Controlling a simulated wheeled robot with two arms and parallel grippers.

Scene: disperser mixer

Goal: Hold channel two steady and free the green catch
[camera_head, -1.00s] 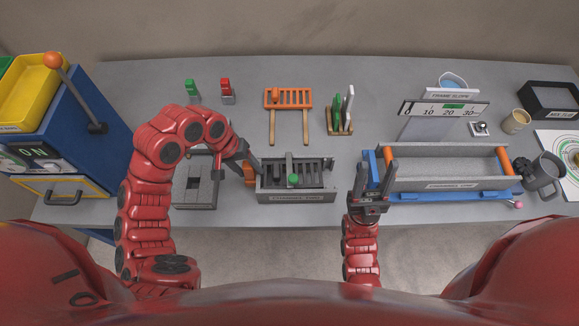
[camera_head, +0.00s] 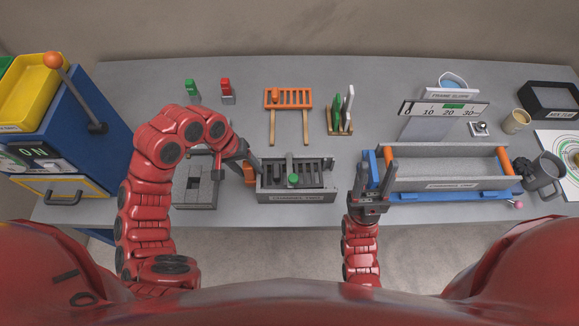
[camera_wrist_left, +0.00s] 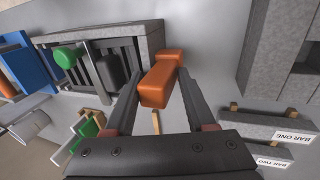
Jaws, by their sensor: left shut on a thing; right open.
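Channel two (camera_head: 297,197) is a grey tray with slats, standing near the front middle of the table. Its green catch (camera_head: 293,180) is a round knob at the middle of the slats; it also shows in the left wrist view (camera_wrist_left: 66,57). My left gripper (camera_head: 252,163) is shut on the orange handle (camera_head: 250,178) at the tray's left end; in the left wrist view the handle (camera_wrist_left: 160,82) lies between the two fingers. My right gripper (camera_head: 373,178) is open and empty, fingers pointing away from me, to the right of channel two and apart from the catch.
Channel one (camera_head: 452,186), with orange ends on a blue base, is close right of my right gripper. A grey block (camera_head: 196,190) is left of channel two. An orange rack (camera_head: 288,98) and a wooden holder (camera_head: 340,128) stand behind.

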